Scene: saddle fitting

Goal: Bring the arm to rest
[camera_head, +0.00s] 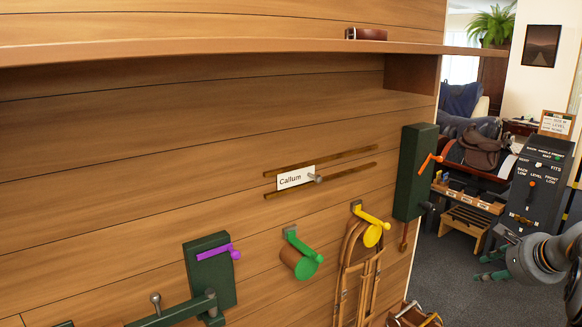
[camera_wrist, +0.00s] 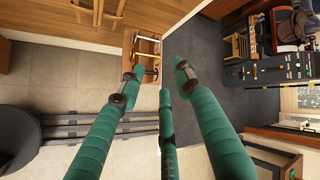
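My gripper (camera_head: 485,264) is at the lower right of the head view, its green fingers pointing left, apart from the wooden wall and over the grey floor. My dark grey wrist shows behind it at the right edge. In the wrist view my gripper (camera_wrist: 157,80) has its green fingers spread with dark joints near the tips. Nothing is between them; it is open and empty. The rest of my arm is mostly out of view.
A wooden wall (camera_head: 150,130) carries coloured pegs, a "Callum" name card (camera_head: 295,178) and a dark green block (camera_head: 413,165). A control panel (camera_head: 535,185) stands behind my gripper. A wooden box (camera_wrist: 146,48) is beyond the fingers. Tiled floor (camera_wrist: 70,90) lies left.

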